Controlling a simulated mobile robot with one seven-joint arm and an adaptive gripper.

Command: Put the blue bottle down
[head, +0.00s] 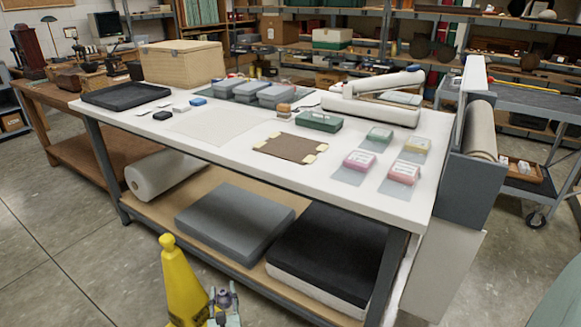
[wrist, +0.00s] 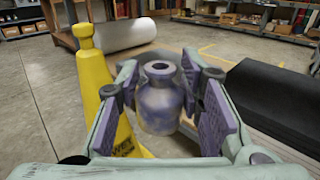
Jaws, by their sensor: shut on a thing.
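The blue bottle (wrist: 159,103) looks purplish and worn, with a round body, short neck and open mouth. It stands roughly upright between the pads of my gripper (wrist: 165,92) in the wrist view. My gripper is shut on it, and its lower part is hard to make out. In the head view, the bottle (head: 225,297) and my gripper (head: 223,311) show small at the bottom edge, in front of the workbench and right beside a yellow cone. What lies directly under the bottle is hidden.
The yellow cone (head: 182,281) stands close left of my gripper. The white workbench (head: 225,128) holds boxes, trays, a brown mat and small coloured cases. Its lower shelf carries a white roll (head: 165,174), a grey block (head: 235,220) and a black block (head: 330,246). Open floor lies left.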

